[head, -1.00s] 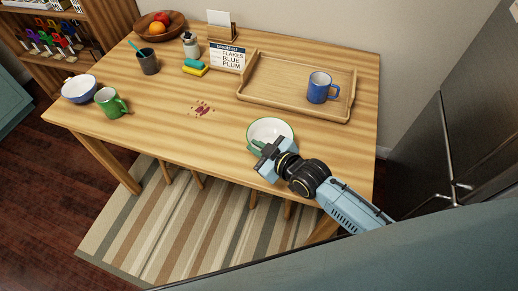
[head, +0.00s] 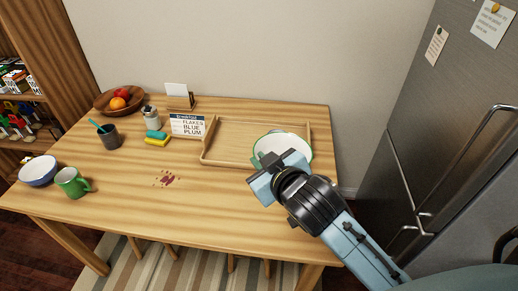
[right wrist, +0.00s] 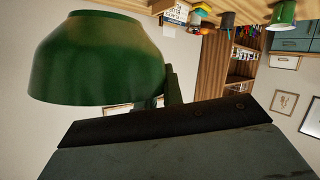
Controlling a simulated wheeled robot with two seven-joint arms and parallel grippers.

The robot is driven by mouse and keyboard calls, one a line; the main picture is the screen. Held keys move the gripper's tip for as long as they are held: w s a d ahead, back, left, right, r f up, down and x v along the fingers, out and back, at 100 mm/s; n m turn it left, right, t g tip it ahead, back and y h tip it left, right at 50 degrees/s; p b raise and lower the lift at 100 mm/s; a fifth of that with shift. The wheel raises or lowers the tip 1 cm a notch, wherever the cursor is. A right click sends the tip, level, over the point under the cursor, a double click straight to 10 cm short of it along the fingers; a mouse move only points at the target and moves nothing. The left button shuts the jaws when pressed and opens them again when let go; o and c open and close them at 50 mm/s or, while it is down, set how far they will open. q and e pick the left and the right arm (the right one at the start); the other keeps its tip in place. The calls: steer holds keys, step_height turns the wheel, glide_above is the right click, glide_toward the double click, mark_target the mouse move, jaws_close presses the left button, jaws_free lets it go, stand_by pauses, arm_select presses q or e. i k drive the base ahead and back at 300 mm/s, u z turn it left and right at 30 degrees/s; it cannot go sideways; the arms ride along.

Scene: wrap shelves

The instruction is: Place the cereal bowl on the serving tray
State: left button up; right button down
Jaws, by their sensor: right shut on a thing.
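A bowl, green outside and white inside (head: 290,146), is held by my right gripper (head: 264,163), which is shut on its near left rim. In the head view the bowl overlaps the right part of the wooden serving tray (head: 228,143). It looks raised, but its exact height over the tray is hard to tell. The right wrist view shows the bowl's green outside (right wrist: 95,62) close up, with the jaw at its edge. A second bowl, white inside and blue outside (head: 38,170), stands at the table's left end. My left gripper is not in view.
A green mug (head: 72,183) stands beside the blue bowl. A fridge (head: 430,130) is at the right. The front middle of the table is mostly clear, with a red stain (head: 165,179).

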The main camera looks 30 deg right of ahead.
mark_target(237, 147)
steer(key=z, duration=0.15)
steer(key=k, duration=0.3)
steer(key=u, duration=0.6)
steer(key=i, duration=1)
steer(key=z, duration=0.7)
steer(key=i, duration=0.45)
steer(key=z, duration=0.35)
